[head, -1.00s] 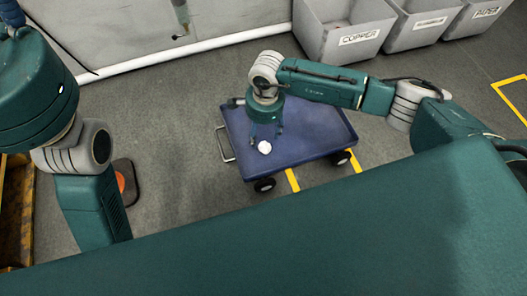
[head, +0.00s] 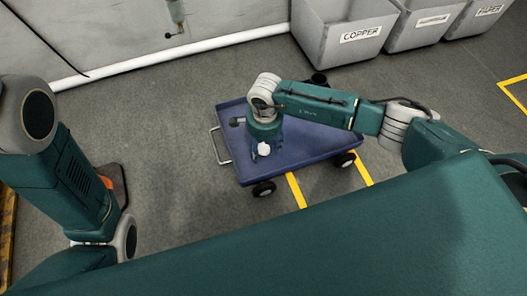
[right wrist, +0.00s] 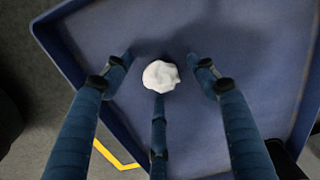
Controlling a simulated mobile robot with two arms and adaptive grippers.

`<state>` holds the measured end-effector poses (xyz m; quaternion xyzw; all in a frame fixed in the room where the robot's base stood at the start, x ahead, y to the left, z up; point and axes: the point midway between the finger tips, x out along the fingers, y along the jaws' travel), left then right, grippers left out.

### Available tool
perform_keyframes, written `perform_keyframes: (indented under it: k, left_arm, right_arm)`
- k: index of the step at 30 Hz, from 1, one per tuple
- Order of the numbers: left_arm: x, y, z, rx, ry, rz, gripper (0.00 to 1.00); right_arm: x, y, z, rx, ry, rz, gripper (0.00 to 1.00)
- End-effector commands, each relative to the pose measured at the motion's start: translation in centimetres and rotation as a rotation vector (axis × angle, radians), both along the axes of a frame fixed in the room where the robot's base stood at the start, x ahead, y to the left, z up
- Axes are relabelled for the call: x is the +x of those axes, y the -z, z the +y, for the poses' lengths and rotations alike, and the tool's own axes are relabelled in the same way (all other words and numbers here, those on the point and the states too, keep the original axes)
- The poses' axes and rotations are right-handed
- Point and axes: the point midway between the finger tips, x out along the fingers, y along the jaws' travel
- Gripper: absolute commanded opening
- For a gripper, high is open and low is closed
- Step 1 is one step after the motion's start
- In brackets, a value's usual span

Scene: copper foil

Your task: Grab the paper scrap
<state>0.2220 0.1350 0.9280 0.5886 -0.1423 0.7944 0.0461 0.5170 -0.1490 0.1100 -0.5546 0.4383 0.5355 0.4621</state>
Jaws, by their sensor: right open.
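The paper scrap (head: 264,149) is a small white crumpled ball on the deck of a blue cart (head: 318,146). In the right wrist view the paper scrap (right wrist: 161,75) lies between the spread blue fingers of my right gripper (right wrist: 160,70). Two fingers are to its left and right, with gaps beside it. A third finger's tip is just below it in the picture; I cannot tell whether it touches. In the head view my right gripper (head: 259,153) points down over the cart, open and empty. My left arm shows at the left, but its gripper is out of view.
The cart has a raised rim, a metal handle (head: 219,145) and black wheels. Grey bins labelled COPPER (head: 350,51) and PAPER (head: 480,18) stand along the back wall with another bin between them. Most of the cart deck and the floor around it are clear.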

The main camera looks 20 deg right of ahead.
Motion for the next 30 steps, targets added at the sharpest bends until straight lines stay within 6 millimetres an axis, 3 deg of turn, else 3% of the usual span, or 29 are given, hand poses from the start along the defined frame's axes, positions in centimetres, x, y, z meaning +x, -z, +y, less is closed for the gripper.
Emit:
perform_keyframes:
  k: [8, 15, 30]
  left_arm:
    - [-0.3, -0.1, 0.0, 0.001, 0.000, -0.009, 0.50]
    - [-0.3, -0.1, 0.0, 0.001, 0.000, -0.009, 0.50]
    - [-0.4, -0.6, 0.0, -0.001, 0.002, -0.012, 0.50]
  right_arm:
    - [0.1, 0.3, 0.0, 0.000, 0.001, -0.001, 0.58]
    - [0.1, 0.3, 0.0, 0.000, 0.001, -0.001, 0.25]
    - [0.1, -0.7, 0.0, -0.001, 0.001, -0.002, 0.25]
